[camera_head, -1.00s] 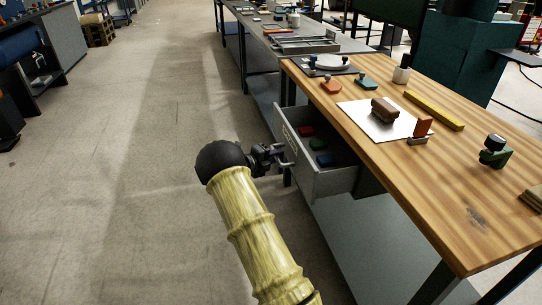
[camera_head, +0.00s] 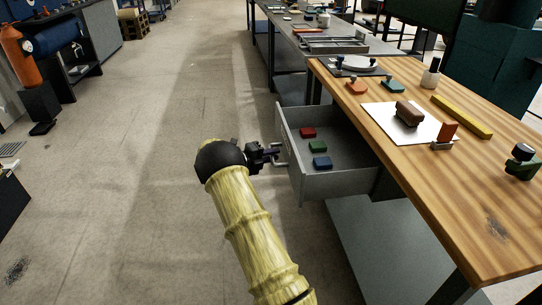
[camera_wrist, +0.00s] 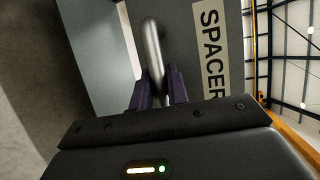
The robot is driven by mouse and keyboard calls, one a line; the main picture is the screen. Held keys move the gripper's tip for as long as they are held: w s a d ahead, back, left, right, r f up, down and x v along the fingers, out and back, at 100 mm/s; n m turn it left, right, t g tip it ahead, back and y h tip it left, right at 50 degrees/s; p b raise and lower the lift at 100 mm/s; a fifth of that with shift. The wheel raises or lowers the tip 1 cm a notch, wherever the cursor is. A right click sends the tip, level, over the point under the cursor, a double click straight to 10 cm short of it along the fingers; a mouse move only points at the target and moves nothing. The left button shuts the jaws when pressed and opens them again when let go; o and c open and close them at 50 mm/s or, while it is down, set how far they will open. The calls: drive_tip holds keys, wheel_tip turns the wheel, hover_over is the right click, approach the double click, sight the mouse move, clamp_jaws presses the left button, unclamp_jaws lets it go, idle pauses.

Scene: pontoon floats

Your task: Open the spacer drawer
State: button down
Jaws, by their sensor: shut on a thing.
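The spacer drawer (camera_head: 336,186) is a grey metal drawer under the wooden workbench, standing well out from it. Red (camera_head: 307,132), green (camera_head: 317,147) and blue (camera_head: 320,162) blocks lie inside. My gripper (camera_head: 272,154) is at the drawer front, shut on the drawer's metal handle (camera_wrist: 152,50). In the wrist view the dark fingers (camera_wrist: 160,88) close around the handle bar, beside a label (camera_wrist: 211,50) reading "SPACER". The head view shows the handle only in small part.
The wooden benchtop (camera_head: 400,175) carries a white sheet (camera_head: 385,122) with a brown block, a yellow bar (camera_head: 462,117) and several small parts. A grey table (camera_head: 300,38) stands behind. The floor (camera_head: 150,150) left of my arm is clear.

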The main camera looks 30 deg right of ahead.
drive_tip(key=c, duration=1.4)
unclamp_jaws()
drive_tip(key=shift+o, duration=0.2)
drive_tip(key=a+r+p, duration=0.2)
drive_tip(key=a+r, duration=0.1)
drive_tip(key=a, duration=1.4)
drive_tip(key=shift+s, duration=0.25)
